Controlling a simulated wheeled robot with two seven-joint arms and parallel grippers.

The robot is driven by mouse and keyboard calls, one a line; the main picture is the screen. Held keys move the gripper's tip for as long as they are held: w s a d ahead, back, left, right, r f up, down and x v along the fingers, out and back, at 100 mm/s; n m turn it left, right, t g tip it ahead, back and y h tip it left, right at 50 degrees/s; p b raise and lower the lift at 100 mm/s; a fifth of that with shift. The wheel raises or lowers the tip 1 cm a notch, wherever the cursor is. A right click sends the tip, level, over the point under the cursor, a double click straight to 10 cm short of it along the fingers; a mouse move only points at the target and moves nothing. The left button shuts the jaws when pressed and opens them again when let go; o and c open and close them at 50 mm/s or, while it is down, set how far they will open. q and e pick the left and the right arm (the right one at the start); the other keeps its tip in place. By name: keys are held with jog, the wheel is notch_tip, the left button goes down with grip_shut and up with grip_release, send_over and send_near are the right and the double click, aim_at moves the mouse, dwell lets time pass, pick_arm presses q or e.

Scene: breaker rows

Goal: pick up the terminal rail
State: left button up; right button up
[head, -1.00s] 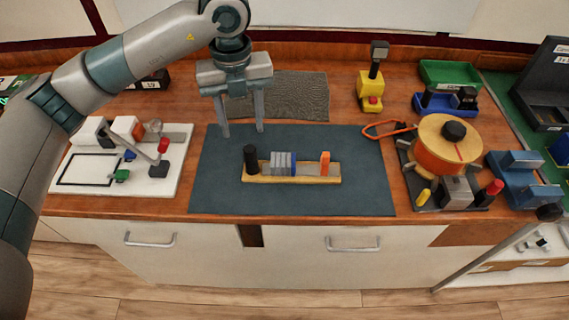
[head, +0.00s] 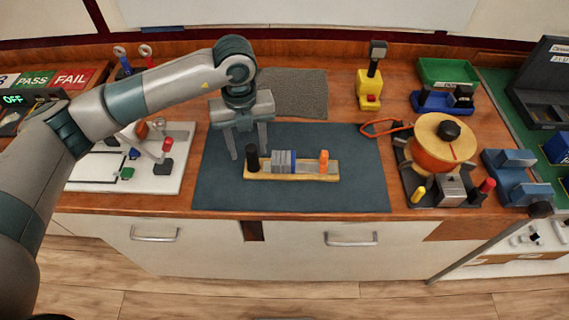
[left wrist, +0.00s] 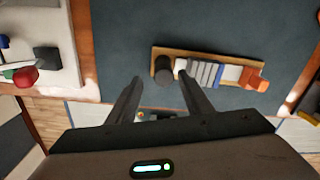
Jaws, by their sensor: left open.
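The terminal rail (head: 260,176) is a tan strip lying on the dark blue-grey mat (head: 340,195). It carries a black cylinder (head: 252,158) at its left end, grey blocks (head: 281,161) with a blue one beside them, and an orange block (head: 323,161) towards the right. My left gripper (head: 249,156) is open and empty, pointing down above the rail's left end. In the left wrist view the rail (left wrist: 207,56) lies beyond the fingertips (left wrist: 160,78), with the black cylinder nearest them. My right gripper is out of view.
A white board with switches (head: 135,165) stands left of the mat. A large orange spool (head: 435,155) on a dark base stands to the right. A grey textured pad (head: 295,92) and a yellow device (head: 370,88) are behind. The front of the mat is clear.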

aim_at(252, 157)
pick_arm(q)
jog(key=shift+d+f+p, duration=0.15)
jog(key=shift+f+p, duration=0.4)
jog(key=shift+p, duration=0.1)
notch_tip(252, 157, down, 3)
jog(key=shift+w+d+p, duration=0.15)
jog(key=shift+p, duration=0.6)
jog(key=shift+f, duration=0.4)
jog(key=shift+c, duration=0.3)
grip_shut()
